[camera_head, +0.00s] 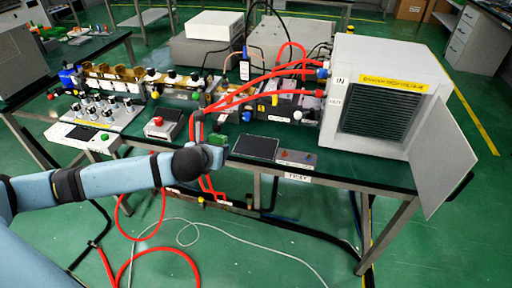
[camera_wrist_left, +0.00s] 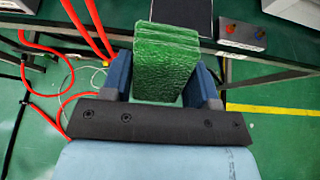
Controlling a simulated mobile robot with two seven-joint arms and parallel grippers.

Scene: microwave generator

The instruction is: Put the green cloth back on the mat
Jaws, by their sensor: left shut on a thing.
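The green cloth (camera_wrist_left: 166,62) is a folded, thick, textured block between the two blue fingers of my left gripper (camera_wrist_left: 162,80), which is shut on it. In the head view my left gripper (camera_head: 216,152) is at the table's front edge, and a bit of the cloth (camera_head: 218,139) shows just past it. The dark rectangular mat (camera_head: 256,148) lies on the table just right of the gripper. In the left wrist view the mat (camera_wrist_left: 180,12) is beyond the cloth, which partly hides it. My right gripper is in neither view.
A small grey box with knobs (camera_head: 297,158) sits right of the mat. A white cabinet (camera_head: 375,95) with an open door stands at the table's right. A box with a red button (camera_head: 163,122) is left of the gripper. Red hoses (camera_head: 240,97) run across the table and down its front.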

